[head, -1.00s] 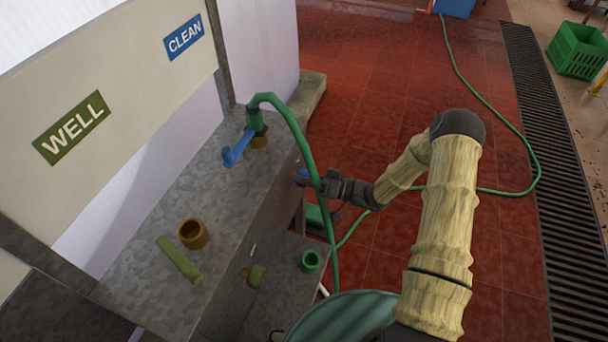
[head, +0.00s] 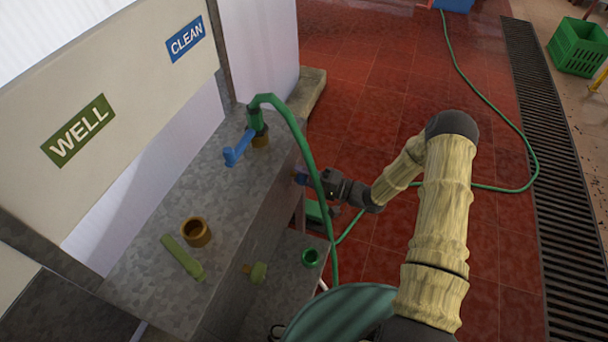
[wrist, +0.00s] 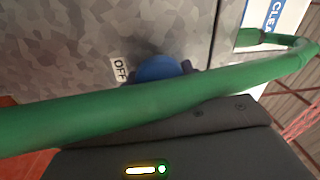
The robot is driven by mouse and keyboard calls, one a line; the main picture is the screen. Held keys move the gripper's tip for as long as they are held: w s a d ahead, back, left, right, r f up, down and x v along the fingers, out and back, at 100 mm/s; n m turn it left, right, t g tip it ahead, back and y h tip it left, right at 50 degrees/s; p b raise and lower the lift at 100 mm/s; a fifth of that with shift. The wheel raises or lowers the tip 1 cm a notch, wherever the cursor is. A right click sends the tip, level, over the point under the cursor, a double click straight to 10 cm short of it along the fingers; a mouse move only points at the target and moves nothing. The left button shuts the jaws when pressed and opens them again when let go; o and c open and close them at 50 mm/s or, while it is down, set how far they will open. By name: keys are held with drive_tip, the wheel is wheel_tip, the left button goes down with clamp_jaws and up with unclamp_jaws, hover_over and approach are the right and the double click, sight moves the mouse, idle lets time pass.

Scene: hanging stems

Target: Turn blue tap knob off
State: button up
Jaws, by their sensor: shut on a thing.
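The blue tap knob (head: 300,179) is on the front face of the grey metal counter, under the CLEAN side. It is mostly covered by my gripper (head: 311,181), whose jaws are shut on it. In the wrist view the round blue knob (wrist: 158,68) shows just behind the green hose, beside a white OFF label (wrist: 119,70). The hose hides the fingertips and the lower part of the knob there. A green hose (head: 312,160) runs from the tap on the counter top down past my gripper.
A blue lever (head: 238,148) is at the hosed tap on the counter. A green lever (head: 183,258) and brass fitting (head: 195,232) lie below the WELL sign (head: 78,130). Red tiled floor (head: 375,110) is open beyond.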

drive_tip(key=shift+d+f, duration=0.1)
drive_tip(key=shift+d, duration=0.05)
drive_tip(key=o, duration=1)
drive_tip(key=shift+c, duration=0.2)
drive_tip(key=b+v, duration=0.1)
drive_tip(key=v, duration=1.6)
drive_tip(key=shift+d, duration=0.2)
